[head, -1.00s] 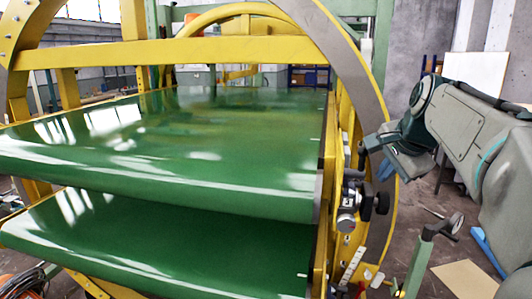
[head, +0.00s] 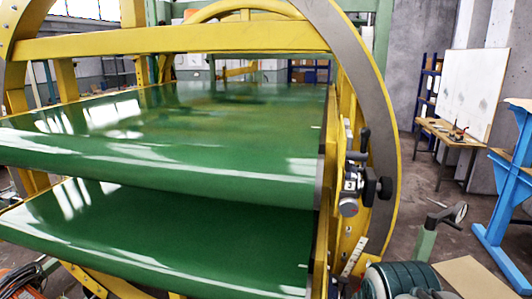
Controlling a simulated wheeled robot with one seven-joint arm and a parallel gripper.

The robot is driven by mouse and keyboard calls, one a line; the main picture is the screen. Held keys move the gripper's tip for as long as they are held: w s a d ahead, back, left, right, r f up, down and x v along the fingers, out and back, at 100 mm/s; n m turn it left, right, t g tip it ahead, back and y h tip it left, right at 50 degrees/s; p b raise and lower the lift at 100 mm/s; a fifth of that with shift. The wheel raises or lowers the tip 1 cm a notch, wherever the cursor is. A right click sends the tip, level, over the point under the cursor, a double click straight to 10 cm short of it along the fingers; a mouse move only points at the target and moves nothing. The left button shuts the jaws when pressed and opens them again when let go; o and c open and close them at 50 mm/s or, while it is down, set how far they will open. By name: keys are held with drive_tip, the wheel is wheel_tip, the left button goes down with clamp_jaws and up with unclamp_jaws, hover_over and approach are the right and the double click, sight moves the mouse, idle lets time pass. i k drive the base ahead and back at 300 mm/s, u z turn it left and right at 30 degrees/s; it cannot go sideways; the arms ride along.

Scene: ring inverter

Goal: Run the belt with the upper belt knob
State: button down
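The machine has two green belts in a yellow frame, one above the other. The upper belt (head: 170,150) and the lower belt (head: 160,245) fill the left and middle of the head view. At the right end of the upper belt, a black knob (head: 384,188) sticks out to the right from a grey metal fitting (head: 349,207). A dark upright lever (head: 365,141) rises above it. Nothing touches the knob.
A large yellow and grey ring (head: 381,130) stands around the belts, close to the knob. A blue stand (head: 500,200) and a wooden table (head: 450,133) are farther right. Floor shows between them.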

sight(385, 186)
drive_tip(key=z, duration=0.2)
drive_tip(key=k, duration=0.3)
drive_tip(key=z, duration=1.05)
drive_tip(key=k, duration=1.05)
drive_tip(key=z, duration=0.8)
drive_tip(key=i, duration=1.2)
drive_tip(key=u, duration=0.9)
drive_tip(key=i, duration=0.95)
drive_tip(key=u, duration=1.3)
drive_tip(key=i, duration=0.4)
drive_tip(key=u, duration=0.4)
